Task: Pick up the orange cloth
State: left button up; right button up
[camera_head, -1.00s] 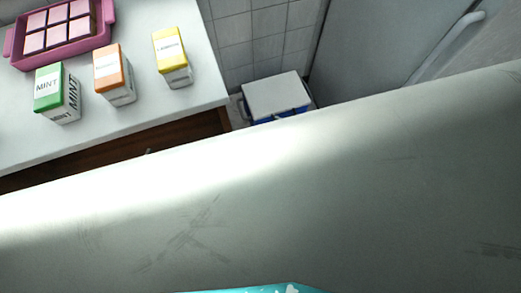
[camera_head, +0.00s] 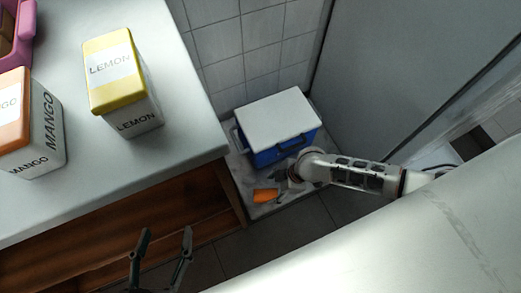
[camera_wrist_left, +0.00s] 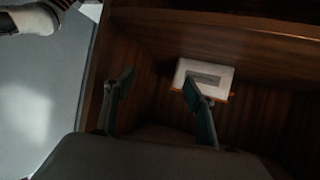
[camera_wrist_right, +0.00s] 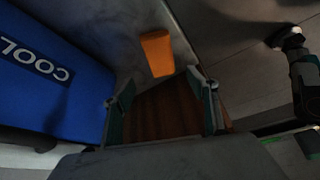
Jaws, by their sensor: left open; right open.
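My left gripper (camera_head: 165,240) is open and empty by the wooden cabinet, well to the left of the cloth. Its fingers (camera_wrist_left: 157,84) are apart in the left wrist view.
The blue cooler (camera_head: 268,156) with a white lid stands behind the cloth. The cabinet's open wooden front (camera_head: 150,205) is to the left. Lemon (camera_head: 113,70) and mango (camera_head: 30,120) boxes stand on the counter. A white box (camera_wrist_left: 185,68) lies inside the cabinet.

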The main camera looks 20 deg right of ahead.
aim_at(266, 194)
jog(key=shift+d+f, duration=0.15)
jog(key=shift+f, duration=0.35)
jog(key=shift+b+x, duration=0.7)
jog(key=shift+x, duration=0.5)
jog(key=f+b, duration=0.1)
jog(key=f, duration=0.1)
jog(key=a+f+b, duration=0.1)
jog(key=f, duration=0.1)
jog(key=shift+s+f, duration=0.2)
jog(key=shift+s, duration=0.05)
jog(key=shift+w+a+f+b, duration=0.2)
jog(key=shift+b, duration=0.15)
pick_arm(q)
jog(key=d+n, duration=0.1)
jog(key=s+d+n, duration=0.1)
jog(key=d, duration=0.1)
jog(key=d+n+h, duration=0.1)
jog(key=n, duration=0.1)
jog(key=shift+s+d+f, duration=0.2)
jog(key=shift+d+f, duration=0.15)
jog(key=shift+d, duration=0.05)
pick_arm(e)
jog(key=shift+w+r, duration=0.15)
jog(key=shift+w, duration=0.1)
pick_arm(q)
jog(key=shift+f, duration=0.2)
pick_arm(e)
jog(key=shift+f, duration=0.3)
